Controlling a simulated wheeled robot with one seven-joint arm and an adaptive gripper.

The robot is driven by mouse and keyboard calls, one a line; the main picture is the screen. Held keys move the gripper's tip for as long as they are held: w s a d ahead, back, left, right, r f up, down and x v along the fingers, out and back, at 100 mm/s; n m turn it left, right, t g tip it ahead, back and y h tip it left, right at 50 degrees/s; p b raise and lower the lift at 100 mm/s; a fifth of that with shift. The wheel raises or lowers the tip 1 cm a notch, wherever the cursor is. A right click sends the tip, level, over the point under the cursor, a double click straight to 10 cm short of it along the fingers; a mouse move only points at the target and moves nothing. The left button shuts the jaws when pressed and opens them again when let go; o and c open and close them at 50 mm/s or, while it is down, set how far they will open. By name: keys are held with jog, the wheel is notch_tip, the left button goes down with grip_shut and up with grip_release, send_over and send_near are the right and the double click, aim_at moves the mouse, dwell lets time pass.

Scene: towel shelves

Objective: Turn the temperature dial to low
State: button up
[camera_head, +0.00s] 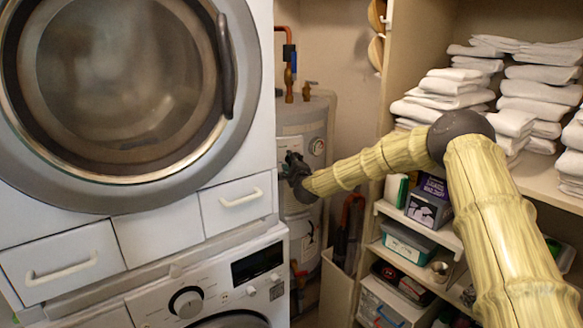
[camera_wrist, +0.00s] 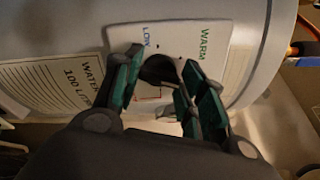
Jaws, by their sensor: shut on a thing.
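The temperature dial (camera_wrist: 158,70) is a dark knob on a white panel of the grey water heater (camera_head: 304,122). In the wrist view the word LOW is printed to the dial's upper left and WARM to its upper right. My gripper (camera_wrist: 162,66) has its green-padded fingers on either side of the dial and is shut on it. The fingers partly cover the dial, and I cannot tell which mark it points to. In the head view my gripper (camera_head: 294,166) is at the heater's front, and the dial is hidden behind it.
A stacked washer (camera_head: 160,300) and dryer (camera_head: 240,130) stand close on the left. Shelves with folded white towels (camera_head: 540,88), boxes (camera_head: 428,208) and bins stand on the right. My arm reaches through the narrow gap between them. Pipes (camera_head: 289,60) rise above the heater.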

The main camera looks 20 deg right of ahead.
jog(key=n+b, duration=0.1)
jog(key=n, duration=0.1)
jog(key=n+b, duration=0.1)
jog(key=b, duration=0.1)
jog(key=shift+a+f+n, duration=0.1)
jog(key=shift+f+n, duration=0.1)
jog(key=shift+n, duration=0.2)
jog(key=shift+d+f+n+b, duration=0.15)
jog(key=shift+n+b, duration=1.6)
jog(key=shift+n, duration=2.75)
jog(key=shift+d+f+n+b, duration=0.1)
jog(key=shift+n+b, duration=1.65)
jog(key=shift+n, duration=2.75)
jog(key=o, duration=1)
jog(key=shift+o, duration=0.2)
jog(key=shift+r, duration=0.15)
jog(key=shift+s, duration=0.15)
jog(key=s, duration=1.1)
jog(key=shift+s+a, duration=0.4)
